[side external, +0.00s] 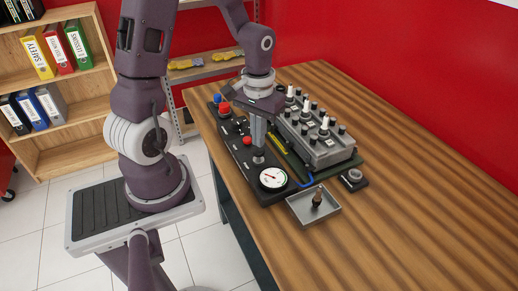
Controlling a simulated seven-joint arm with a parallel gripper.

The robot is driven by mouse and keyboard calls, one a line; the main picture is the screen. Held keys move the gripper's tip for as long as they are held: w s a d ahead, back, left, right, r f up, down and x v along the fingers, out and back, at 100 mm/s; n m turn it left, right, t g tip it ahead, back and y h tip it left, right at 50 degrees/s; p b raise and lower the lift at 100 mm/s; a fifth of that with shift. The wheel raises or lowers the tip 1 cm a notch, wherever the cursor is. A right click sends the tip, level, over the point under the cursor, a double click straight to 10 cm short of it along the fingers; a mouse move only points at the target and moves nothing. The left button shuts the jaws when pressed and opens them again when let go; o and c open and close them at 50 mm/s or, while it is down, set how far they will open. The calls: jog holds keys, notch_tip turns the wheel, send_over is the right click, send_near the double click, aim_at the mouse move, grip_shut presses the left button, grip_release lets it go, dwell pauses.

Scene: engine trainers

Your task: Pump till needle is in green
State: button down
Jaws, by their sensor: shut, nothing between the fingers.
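The round gauge (272,180) with a white face sits at the front end of the black panel (236,150) on the table. Its needle and coloured zones are too small to read surely. A small dark grey knob or plunger (258,157) stands upright on the panel just behind the gauge; it could be the pump, but I cannot tell. My gripper (258,146) points down with its fingers shut and empty, right above this knob. I cannot tell whether the fingertips touch it.
A red button (247,141) is left of my fingers, and red and blue knobs are at the panel's far end. A grey engine block (318,143) with several upright parts stands close on the right. A metal tray (314,206) lies in front. The table's right side is clear.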

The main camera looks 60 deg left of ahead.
aim_at(258, 150)
jog(key=shift+f, duration=1.55)
jog(key=shift+r, duration=1.6)
dwell(0.7)
dwell(1.4)
dwell(0.4)
